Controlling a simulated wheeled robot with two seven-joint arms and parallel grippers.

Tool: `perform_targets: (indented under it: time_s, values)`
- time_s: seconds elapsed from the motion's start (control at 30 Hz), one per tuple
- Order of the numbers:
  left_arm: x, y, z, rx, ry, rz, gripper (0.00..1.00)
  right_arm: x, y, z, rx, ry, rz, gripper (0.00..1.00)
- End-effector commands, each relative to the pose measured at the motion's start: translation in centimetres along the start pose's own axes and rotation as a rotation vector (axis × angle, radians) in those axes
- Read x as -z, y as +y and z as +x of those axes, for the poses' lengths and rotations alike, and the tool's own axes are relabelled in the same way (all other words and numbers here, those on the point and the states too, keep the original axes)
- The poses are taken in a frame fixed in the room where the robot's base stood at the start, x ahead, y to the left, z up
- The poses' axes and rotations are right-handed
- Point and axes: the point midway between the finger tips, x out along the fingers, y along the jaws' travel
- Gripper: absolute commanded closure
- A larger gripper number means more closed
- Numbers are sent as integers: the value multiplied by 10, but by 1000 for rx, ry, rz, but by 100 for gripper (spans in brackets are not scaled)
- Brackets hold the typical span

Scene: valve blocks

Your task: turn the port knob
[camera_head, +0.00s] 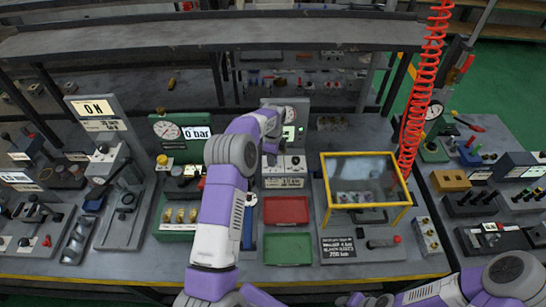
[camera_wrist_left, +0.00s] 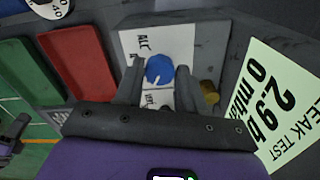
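In the left wrist view a blue round knob (camera_wrist_left: 159,69) with a pale pointer mark sits on a white label plate (camera_wrist_left: 130,42) with partly covered black lettering. I take it for the port knob. My left gripper (camera_wrist_left: 158,78) is open, with one finger on each side of the knob; I cannot tell whether they touch it. In the head view my left gripper (camera_head: 271,152) is at the leak-test block (camera_head: 287,167), and my arm hides the knob. My right arm lies at the lower right of the head view; its gripper end is at the bottom edge, unclear.
A brass fitting (camera_wrist_left: 209,92) is close beside the right finger. A display panel (camera_wrist_left: 275,100) reads "LEAK TEST". A red tray (camera_head: 286,210) and a green tray (camera_head: 288,249) lie in front of the block. A yellow-framed clear cover (camera_head: 364,154) stands to the right.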

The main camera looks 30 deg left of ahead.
Motion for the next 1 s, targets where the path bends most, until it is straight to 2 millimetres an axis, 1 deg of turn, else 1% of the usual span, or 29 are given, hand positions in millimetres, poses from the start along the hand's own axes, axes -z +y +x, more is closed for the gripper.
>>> perform_targets:
  time_s: [0.03,0.1,0.13,0.37,0.47,0.57,0.8,0.9,1.0]
  values:
    - [0,0,0,1,0,0,53,0,0,0,0,0,0,57]
    - [0,0,0,1,0,1,42,0,0,0,0,0,0,57]
    - [0,0,0,1,0,1,39,0,0,0,0,0,0,57]
    - [0,0,0,0,0,2,39,0,0,0,0,0,0,57]
    - [0,0,-4,2,0,2,39,0,0,0,0,0,0,57]
    - [0,-1,-17,3,0,2,39,0,0,0,0,0,0,57]
    - [0,-1,-58,3,0,2,39,0,0,-1,0,0,0,57]
    - [0,-1,-69,3,0,1,39,0,-1,-2,0,0,0,57]
    - [0,0,-75,1,0,1,39,0,-1,-2,0,0,0,57]
